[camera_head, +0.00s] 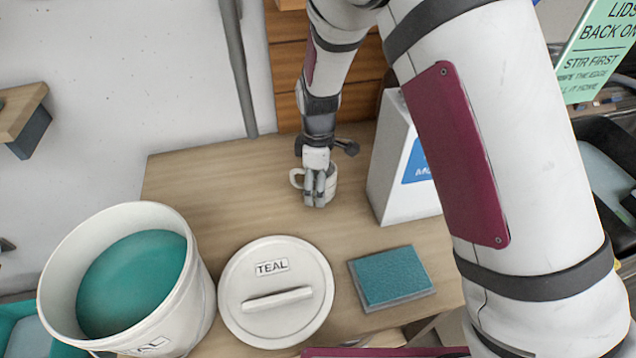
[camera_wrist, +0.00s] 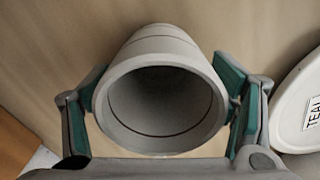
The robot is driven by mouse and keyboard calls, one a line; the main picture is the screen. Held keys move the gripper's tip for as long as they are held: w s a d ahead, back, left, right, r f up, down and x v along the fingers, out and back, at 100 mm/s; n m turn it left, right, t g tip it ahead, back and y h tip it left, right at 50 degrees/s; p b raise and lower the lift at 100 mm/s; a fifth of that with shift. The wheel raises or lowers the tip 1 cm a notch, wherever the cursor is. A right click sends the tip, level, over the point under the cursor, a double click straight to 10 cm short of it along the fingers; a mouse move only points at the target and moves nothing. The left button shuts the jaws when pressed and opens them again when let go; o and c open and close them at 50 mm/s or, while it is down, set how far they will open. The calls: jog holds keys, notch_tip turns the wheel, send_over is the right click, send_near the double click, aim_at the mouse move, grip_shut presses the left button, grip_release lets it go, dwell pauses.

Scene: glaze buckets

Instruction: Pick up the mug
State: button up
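The pale grey-white mug (camera_head: 330,181) stands on the wooden table with its handle toward the left in the head view. My gripper (camera_head: 319,196) is down at the mug, its fingers in front of part of it. In the wrist view I look into the empty mouth of the mug (camera_wrist: 160,108). The green-padded fingers of my gripper (camera_wrist: 160,90) sit on either side of the mug's wall, very close to it. I cannot tell whether both pads press on it. The handle is not visible in the wrist view.
A white box (camera_head: 397,165) stands close to the right of the mug. A round lid labelled TEAL (camera_head: 275,320), a teal sponge-like block (camera_head: 391,276) and a bucket of teal glaze (camera_head: 190,310) are nearer the front. The wooden table (camera_head: 215,182) is bare left of the mug.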

jog(key=c, duration=1.3)
jog(key=shift+r, duration=0.15)
